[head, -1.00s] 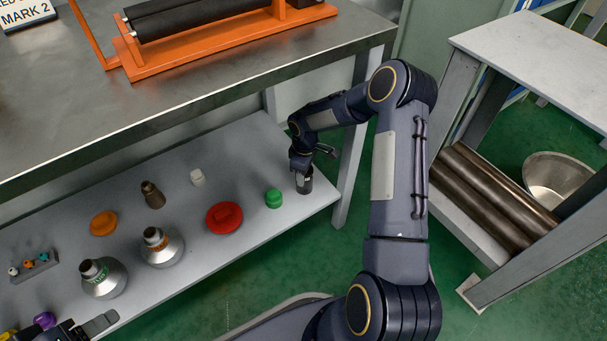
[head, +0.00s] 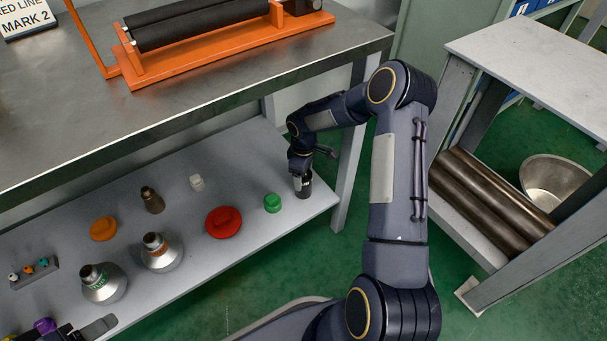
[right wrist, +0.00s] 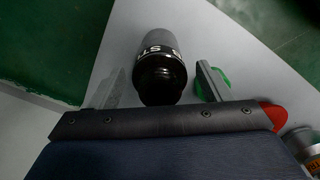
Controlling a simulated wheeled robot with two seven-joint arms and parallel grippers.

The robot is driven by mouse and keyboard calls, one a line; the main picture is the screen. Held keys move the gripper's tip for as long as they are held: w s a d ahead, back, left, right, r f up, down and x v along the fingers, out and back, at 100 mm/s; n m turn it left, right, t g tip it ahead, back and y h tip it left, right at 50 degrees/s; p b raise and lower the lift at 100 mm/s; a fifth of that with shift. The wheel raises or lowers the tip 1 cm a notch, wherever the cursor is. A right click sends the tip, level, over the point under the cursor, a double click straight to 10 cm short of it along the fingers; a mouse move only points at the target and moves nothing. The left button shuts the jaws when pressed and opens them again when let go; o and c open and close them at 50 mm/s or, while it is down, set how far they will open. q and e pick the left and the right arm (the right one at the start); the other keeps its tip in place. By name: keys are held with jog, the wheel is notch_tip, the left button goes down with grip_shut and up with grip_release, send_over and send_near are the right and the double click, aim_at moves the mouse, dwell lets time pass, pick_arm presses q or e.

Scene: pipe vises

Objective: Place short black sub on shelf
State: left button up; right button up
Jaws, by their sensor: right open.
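The short black sub (head: 303,186), a dark cylinder with a pale marking, stands upright on the right end of the lower shelf (head: 250,160). My right gripper (head: 313,158) is over it. In the right wrist view, the black sub (right wrist: 162,72) lies between the two spread fingers of my right gripper (right wrist: 163,82), with gaps on both sides. White lettering shows around its neck. My left gripper (head: 88,330) is only partly in view at the bottom left, and its jaw state is unclear.
On the lower shelf stand a green cap (head: 272,203), a red lid (head: 223,222), an orange lid (head: 103,228), a brown bottle (head: 152,200), a white piece (head: 197,183) and two silver flasks (head: 160,252). The steel tabletop (head: 230,85) overhangs it. Pipes (head: 490,200) lie right.

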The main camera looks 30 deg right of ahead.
notch_tip(320, 180, up, 6)
jog(key=shift+r+p, duration=0.1)
jog(key=shift+p, duration=1.05)
jog(key=shift+s, duration=0.1)
